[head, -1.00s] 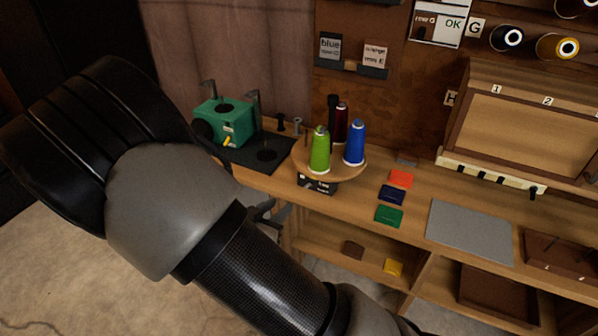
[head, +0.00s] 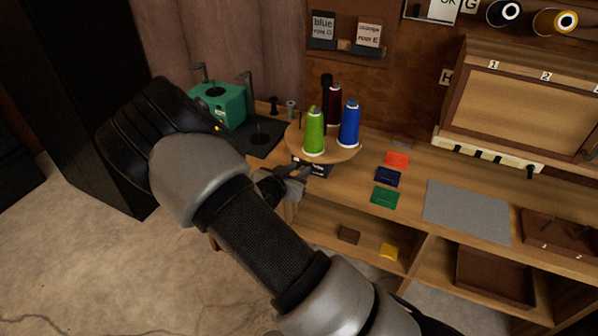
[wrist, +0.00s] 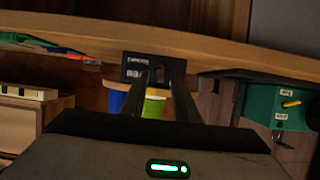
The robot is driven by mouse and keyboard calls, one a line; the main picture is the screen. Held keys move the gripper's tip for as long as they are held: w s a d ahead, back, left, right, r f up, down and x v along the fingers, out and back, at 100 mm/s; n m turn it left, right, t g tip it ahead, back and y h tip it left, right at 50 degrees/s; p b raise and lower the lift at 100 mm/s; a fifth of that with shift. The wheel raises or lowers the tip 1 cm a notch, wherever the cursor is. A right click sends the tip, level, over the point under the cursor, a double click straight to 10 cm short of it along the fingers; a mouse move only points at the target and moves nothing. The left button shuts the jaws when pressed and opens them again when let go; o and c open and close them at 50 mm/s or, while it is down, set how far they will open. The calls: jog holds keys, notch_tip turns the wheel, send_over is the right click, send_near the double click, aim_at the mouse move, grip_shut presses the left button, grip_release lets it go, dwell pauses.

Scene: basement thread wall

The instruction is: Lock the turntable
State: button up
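The turntable is a round wooden disc (head: 342,154) on the bench, bearing a green, a blue and a dark red spool around a black post. A black block with a white label (head: 318,170) sits at its front, below the disc. My gripper (head: 299,173) is at the bench's front edge, just left of and close to this block; contact cannot be told. In the wrist view, which is upside down, the fingers (wrist: 165,72) stand apart with nothing seen held. The labelled block (wrist: 138,68) is at the fingertips, partly hidden by a finger. Green and blue spools show behind.
A green machine (head: 218,103) stands on a black plate left of the turntable. Red, navy and green cards (head: 385,198) and a grey mat (head: 467,211) lie to the right. An open shelf (head: 330,232) is below the bench. A wooden cabinet (head: 528,108) stands at the right back.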

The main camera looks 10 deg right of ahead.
jog(key=shift+w+d+f, duration=0.15)
jog(key=shift+w+d, duration=0.1)
jog(key=shift+w, duration=0.05)
jog(key=shift+c, duration=0.4)
grip_shut()
jog(key=shift+f, duration=0.15)
